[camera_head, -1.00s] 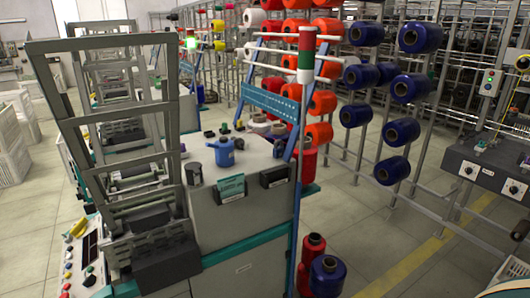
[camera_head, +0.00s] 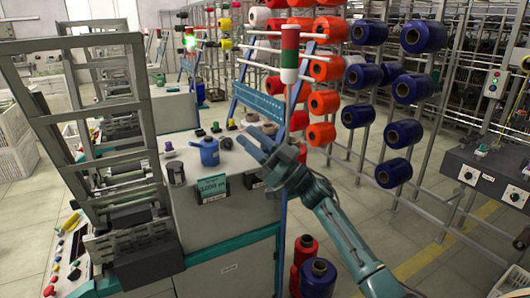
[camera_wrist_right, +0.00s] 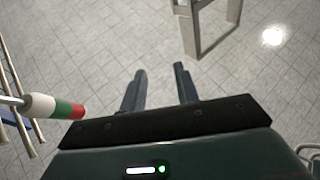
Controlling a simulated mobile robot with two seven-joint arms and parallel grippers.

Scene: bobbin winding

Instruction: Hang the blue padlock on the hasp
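I cannot make out a blue padlock or a hasp for certain in either view. A blue can-like object (camera_head: 209,152) stands on the grey machine top (camera_head: 237,170), left of my right gripper. My right gripper (camera_head: 252,142) reaches in from the lower right in the head view, over the right part of the machine top, and hides part of it. In the right wrist view its two fingers (camera_wrist_right: 160,85) are apart with only tiled floor behind them, so it is open and empty. My left gripper is not in view.
A signal lamp post (camera_head: 290,55) stands just behind my right gripper. Small items, including a dark cup (camera_head: 175,172), sit on the machine top. Racks of orange and blue bobbins (camera_head: 404,134) stand behind. A control box (camera_head: 490,172) is at right.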

